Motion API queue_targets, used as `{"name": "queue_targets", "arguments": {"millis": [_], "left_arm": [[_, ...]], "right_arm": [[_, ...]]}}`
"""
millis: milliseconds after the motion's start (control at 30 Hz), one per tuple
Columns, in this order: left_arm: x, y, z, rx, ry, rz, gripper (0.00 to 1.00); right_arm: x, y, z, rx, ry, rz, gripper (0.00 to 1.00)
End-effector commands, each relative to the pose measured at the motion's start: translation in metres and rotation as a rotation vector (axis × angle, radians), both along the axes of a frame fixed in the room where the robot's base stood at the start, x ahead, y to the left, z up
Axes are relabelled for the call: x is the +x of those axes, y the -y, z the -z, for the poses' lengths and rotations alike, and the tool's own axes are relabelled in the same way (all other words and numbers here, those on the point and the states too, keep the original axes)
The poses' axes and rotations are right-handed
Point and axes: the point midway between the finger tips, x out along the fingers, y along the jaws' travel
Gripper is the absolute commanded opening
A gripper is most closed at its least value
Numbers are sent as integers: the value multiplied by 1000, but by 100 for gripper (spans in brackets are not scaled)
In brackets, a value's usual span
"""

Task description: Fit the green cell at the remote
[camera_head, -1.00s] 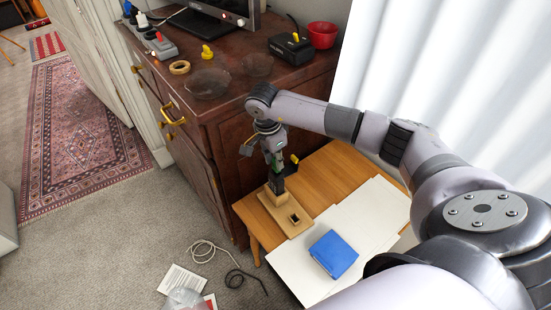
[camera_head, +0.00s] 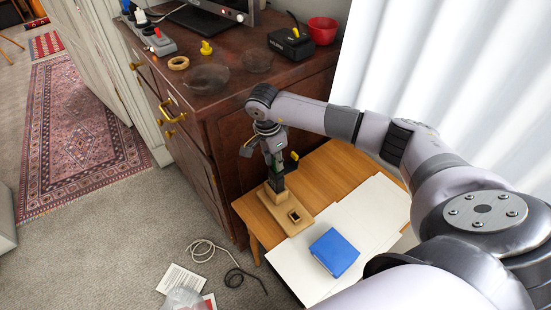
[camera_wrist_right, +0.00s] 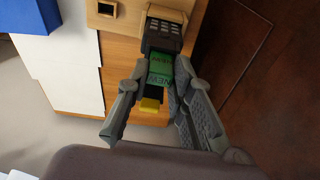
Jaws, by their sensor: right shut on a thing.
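The green cell (camera_wrist_right: 160,72), with dark lettering, is between the fingers of my right gripper (camera_wrist_right: 161,62) in the right wrist view. The gripper is shut on it. The dark remote (camera_wrist_right: 163,36), with rows of buttons, stands upright in a wooden stand (camera_head: 291,216) on the small table. The cell's far end is at the remote's near end; I cannot tell whether it is inside. In the head view my right gripper (camera_head: 273,160) points down above the remote (camera_head: 277,184). A yellow piece (camera_wrist_right: 150,105) shows behind the cell. My left gripper is not in view.
A blue box (camera_head: 334,252) lies on white sheets (camera_head: 372,218) beside the stand. The brown cabinet (camera_head: 225,140) rises close behind the gripper, with glass dishes, a red bowl (camera_head: 323,30) and a black device on top. Cords and papers lie on the floor.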

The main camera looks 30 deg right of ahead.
Motion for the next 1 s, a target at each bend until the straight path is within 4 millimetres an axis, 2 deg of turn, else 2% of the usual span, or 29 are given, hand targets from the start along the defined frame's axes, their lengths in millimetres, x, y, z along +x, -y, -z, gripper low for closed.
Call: {"name": "queue_targets", "arguments": {"millis": [633, 767, 800, 1000], "left_arm": [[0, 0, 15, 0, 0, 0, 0], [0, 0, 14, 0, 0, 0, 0], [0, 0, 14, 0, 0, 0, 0], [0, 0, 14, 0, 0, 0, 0]], "right_arm": [[0, 0, 17, 0, 0, 0, 0], [0, 0, 16, 0, -1, 0, 0], [0, 0, 16, 0, -1, 0, 22], [0, 0, 16, 0, -1, 0, 36]]}}
